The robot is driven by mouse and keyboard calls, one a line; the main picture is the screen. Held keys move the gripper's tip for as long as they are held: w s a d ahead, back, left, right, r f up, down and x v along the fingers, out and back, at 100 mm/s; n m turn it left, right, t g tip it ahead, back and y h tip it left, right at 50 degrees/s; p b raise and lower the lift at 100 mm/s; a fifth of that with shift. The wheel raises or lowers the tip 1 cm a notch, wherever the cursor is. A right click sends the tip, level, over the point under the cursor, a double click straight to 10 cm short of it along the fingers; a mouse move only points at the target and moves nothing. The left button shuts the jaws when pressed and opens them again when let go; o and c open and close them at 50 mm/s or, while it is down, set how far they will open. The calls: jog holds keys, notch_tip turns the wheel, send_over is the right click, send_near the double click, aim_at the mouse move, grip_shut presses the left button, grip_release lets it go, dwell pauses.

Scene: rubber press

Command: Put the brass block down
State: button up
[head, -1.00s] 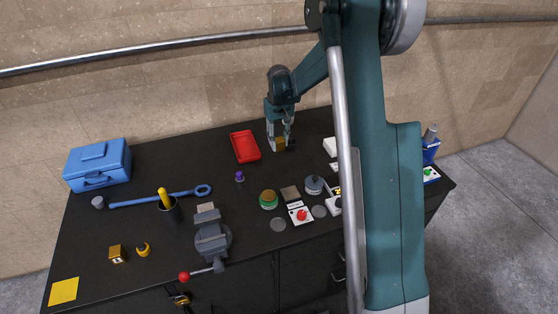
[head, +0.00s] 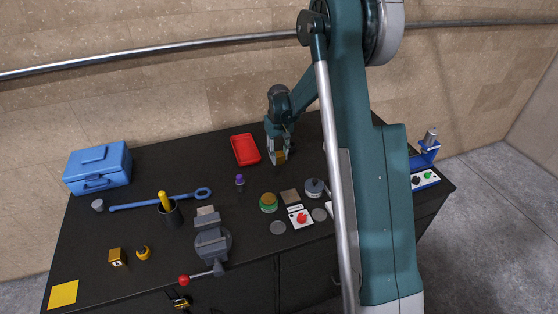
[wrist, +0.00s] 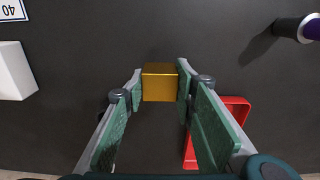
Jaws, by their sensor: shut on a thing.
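The brass block (wrist: 160,82) is a plain gold-coloured cube between the finger pads of my gripper (wrist: 159,92) in the wrist view. My gripper is shut on it, with a pad on each side. In the head view my gripper (head: 279,153) points down over the back middle of the black table (head: 140,232), with the block (head: 280,158) at its fingertips. The block is close to the tabletop, but I cannot tell whether it touches.
A red tray (head: 245,150) lies just left of my gripper. A purple-topped object (head: 239,181) stands in front of the tray. A white block (wrist: 12,72) is at the left of the wrist view. A second gold block (head: 116,257) sits at the front left.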

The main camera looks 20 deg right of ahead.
aim_at(279, 160)
jog(key=shift+f, duration=1.35)
jog(key=shift+f, duration=0.2)
jog(key=o, duration=1.1)
jog(key=shift+r, duration=0.25)
notch_tip(279, 160, up, 12)
jog(key=shift+f, duration=0.1)
